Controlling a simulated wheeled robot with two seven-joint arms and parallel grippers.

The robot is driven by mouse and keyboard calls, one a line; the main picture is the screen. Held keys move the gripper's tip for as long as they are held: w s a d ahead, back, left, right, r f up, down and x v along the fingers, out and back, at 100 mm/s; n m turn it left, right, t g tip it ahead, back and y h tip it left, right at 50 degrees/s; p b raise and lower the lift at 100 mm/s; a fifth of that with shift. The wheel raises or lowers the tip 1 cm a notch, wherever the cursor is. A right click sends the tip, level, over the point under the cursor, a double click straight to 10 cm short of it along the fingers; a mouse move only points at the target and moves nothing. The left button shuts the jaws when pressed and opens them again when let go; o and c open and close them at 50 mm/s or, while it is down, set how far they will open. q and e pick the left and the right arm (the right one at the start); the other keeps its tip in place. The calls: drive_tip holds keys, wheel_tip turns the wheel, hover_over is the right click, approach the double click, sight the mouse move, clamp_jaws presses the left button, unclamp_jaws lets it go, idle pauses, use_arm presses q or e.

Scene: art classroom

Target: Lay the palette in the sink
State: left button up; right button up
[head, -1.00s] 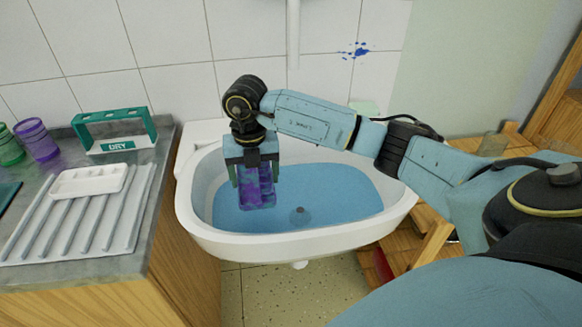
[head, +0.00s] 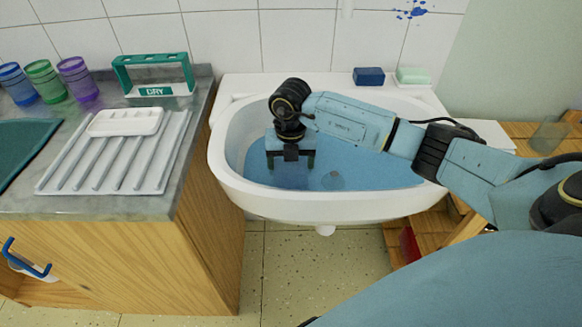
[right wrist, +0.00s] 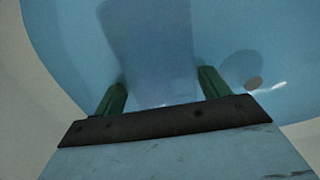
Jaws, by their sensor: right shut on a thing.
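The white palette (head: 125,122) lies on the ridged white drying rack (head: 160,178) on the counter, left of the sink. The white sink (head: 290,205) holds blue water. My right gripper (head: 291,162) is down inside the sink's left part, well apart from the palette. Its green fingers stand apart in the right wrist view (right wrist: 160,90), closed on a see-through jar (right wrist: 155,50) that looks bluish and is hard to make out against the water. My left gripper is out of view.
Blue, green and purple cups (head: 76,78) stand at the counter's back left. A green DRY holder (head: 153,90) stands behind the rack. A blue sponge (head: 369,76) and a pale green soap (head: 413,75) sit behind the sink. A wooden shelf is at right.

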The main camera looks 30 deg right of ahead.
sight(291, 173)
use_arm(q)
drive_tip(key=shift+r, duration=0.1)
use_arm(e)
drive_tip(key=shift+f, duration=0.1)
drive_tip(key=o, duration=0.6)
drive_tip(key=shift+f, duration=0.1)
drive_tip(key=o, duration=0.5)
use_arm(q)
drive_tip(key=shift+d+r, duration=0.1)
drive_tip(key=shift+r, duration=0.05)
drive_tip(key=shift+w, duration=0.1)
use_arm(e)
drive_tip(key=shift+r, duration=0.55)
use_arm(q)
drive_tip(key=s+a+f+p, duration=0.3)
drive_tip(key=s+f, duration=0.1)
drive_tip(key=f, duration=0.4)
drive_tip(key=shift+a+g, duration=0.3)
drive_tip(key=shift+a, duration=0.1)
use_arm(e)
drive_tip(key=shift+r, duration=5.65)
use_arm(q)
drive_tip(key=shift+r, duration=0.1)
